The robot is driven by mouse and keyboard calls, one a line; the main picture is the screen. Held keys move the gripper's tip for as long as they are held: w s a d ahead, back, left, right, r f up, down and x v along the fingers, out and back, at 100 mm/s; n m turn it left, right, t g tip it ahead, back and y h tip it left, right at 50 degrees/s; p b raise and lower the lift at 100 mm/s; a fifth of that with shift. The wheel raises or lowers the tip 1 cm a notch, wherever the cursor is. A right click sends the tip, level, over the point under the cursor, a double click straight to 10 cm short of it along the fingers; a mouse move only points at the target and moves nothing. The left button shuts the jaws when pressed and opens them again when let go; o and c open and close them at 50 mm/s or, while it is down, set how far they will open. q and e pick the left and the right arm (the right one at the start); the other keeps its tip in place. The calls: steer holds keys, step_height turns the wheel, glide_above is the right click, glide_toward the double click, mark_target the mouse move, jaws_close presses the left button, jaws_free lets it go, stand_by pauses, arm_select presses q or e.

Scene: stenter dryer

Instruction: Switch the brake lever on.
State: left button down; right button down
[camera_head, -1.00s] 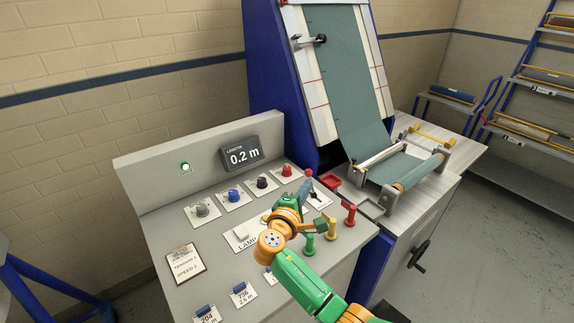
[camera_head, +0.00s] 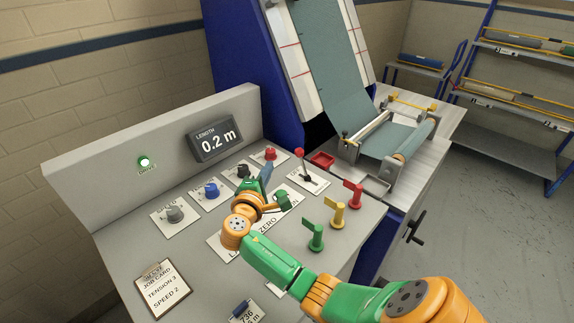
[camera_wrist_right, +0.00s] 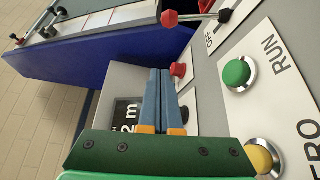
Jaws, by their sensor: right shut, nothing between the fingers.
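A lever with a red knob (camera_head: 300,153) and a dark base stands on a white plate at the back right of the control panel. In the wrist view its rod and red knob (camera_wrist_right: 169,18) show at the top, beside the word OFF. I cannot read the word brake on it. My right gripper (camera_head: 266,174) is shut and empty above the panel, left of the lever and apart from it. Its two blue fingers (camera_wrist_right: 164,72) lie together in the wrist view, below the knob in the picture. My left gripper is not in view.
Grey, blue, black and red knobs (camera_head: 269,154) line the panel's back. Green, yellow and red flag-shaped handles (camera_head: 338,212) stand at the right. A green button (camera_wrist_right: 237,73) is marked RUN. A length display (camera_head: 214,138) reads 0.2 m. A job card (camera_head: 162,288) lies at the front left.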

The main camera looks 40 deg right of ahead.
steer(key=shift+w+f, duration=0.15)
steer(key=shift+f, duration=0.5)
steer(key=shift+w, duration=0.15)
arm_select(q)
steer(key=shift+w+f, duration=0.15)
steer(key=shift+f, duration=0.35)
arm_select(e)
steer(key=shift+r, duration=0.1)
